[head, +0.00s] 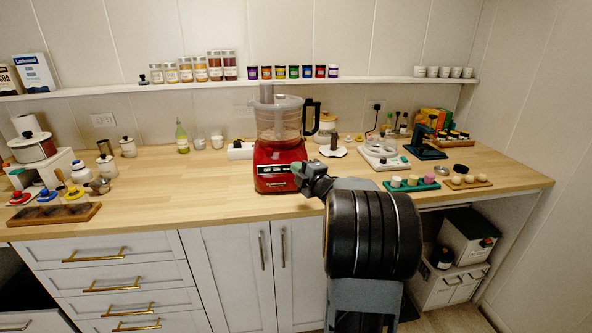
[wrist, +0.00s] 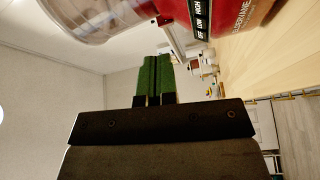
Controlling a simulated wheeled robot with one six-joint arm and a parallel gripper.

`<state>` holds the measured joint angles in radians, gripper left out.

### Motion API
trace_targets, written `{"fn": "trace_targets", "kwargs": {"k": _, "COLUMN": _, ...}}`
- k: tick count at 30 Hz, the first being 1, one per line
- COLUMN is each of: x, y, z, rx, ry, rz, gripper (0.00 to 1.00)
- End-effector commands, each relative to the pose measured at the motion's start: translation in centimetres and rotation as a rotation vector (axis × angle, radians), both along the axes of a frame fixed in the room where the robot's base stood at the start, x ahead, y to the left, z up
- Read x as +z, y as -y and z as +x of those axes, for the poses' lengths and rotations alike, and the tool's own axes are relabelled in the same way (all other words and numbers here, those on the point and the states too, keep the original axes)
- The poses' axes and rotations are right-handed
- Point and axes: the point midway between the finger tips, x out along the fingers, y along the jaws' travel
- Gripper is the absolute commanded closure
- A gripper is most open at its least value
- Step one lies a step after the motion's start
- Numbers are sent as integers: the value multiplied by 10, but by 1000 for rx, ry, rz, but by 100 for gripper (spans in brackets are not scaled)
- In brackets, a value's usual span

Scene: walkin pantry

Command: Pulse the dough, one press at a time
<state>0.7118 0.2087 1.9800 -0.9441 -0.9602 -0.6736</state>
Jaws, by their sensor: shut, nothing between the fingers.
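A red food processor (head: 280,160) with a clear bowl (head: 279,120) and a black handle stands on the wooden counter. Its front has a dark control strip with buttons (head: 275,170). In the wrist view the red base (wrist: 238,15) fills the top right, with a label strip reading OFF, LOW and HIGH (wrist: 201,18). My gripper (head: 299,166) is in front of the processor's right front side, near the control strip. In the wrist view its green fingers (wrist: 156,58) are together and empty. I cannot tell whether the fingertips touch a button. The bowl's contents are unclear.
To the right stand a white scale (head: 383,155), a green tray (head: 413,185) with small cups, and a wooden tray (head: 467,183). A wall shelf (head: 350,80) with jars runs behind.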

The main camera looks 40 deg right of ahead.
Motion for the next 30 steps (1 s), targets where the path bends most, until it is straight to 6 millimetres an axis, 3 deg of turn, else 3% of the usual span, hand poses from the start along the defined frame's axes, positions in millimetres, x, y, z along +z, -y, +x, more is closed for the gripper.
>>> {"fn": "trace_targets", "kwargs": {"k": 18, "x": 0, "y": 0, "z": 0, "rx": 0, "ry": 0, "rz": 0, "gripper": 100}}
{"fn": "trace_targets", "kwargs": {"k": 25, "x": 21, "y": 2, "z": 0, "rx": -4, "ry": -13, "rz": 13, "gripper": 100}}
{"fn": "trace_targets", "kwargs": {"k": 28, "x": 31, "y": 3, "z": -3, "rx": -11, "ry": -29, "rz": 78, "gripper": 100}}
{"fn": "trace_targets", "kwargs": {"k": 30, "x": 36, "y": 2, "z": -8, "rx": -11, "ry": -35, "rz": 251, "gripper": 100}}
